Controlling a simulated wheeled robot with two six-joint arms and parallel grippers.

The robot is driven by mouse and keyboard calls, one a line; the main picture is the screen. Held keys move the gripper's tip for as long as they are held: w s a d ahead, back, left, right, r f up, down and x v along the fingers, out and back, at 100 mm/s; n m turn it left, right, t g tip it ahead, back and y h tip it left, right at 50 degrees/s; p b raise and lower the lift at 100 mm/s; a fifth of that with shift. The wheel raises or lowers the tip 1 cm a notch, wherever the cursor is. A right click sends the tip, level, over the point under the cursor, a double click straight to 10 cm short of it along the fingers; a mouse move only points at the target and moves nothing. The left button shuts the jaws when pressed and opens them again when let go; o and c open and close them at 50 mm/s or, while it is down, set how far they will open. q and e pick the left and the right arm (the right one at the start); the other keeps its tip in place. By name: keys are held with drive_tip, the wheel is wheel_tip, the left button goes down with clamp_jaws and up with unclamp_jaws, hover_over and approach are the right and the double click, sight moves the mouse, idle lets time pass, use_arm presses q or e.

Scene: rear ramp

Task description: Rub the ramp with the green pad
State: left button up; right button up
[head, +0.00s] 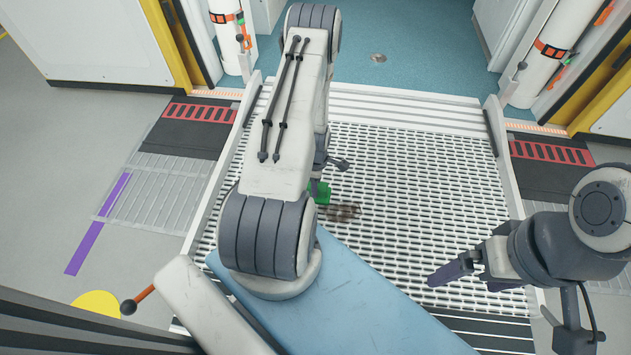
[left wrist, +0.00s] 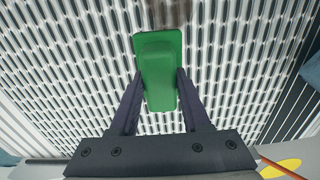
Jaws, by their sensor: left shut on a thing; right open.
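The green pad (head: 319,192) shows in the head view just past my left arm, which hides part of it. In the left wrist view the green pad (left wrist: 159,75) sits between the fingers of my left gripper (left wrist: 157,88), which is shut on it. The ribbed metal ramp (head: 420,190) lies beneath; I cannot tell whether the pad touches it. A brown dirty patch (head: 343,211) on the ramp is beside the pad, and it also shows at the top of the left wrist view (left wrist: 168,12). My right gripper (head: 452,272) is open and empty above the ramp's lower right part.
Raised side rails (head: 497,135) edge the ramp. White cylinders (head: 549,50) and yellow-framed walls stand at both upper corners. An orange-handled lever (head: 140,298) is at lower left. The ramp's right half is mostly clear.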

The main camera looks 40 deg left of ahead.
use_arm(q)
drive_tip(key=shift+r+p, duration=1.15)
drive_tip(key=shift+r, duration=0.25)
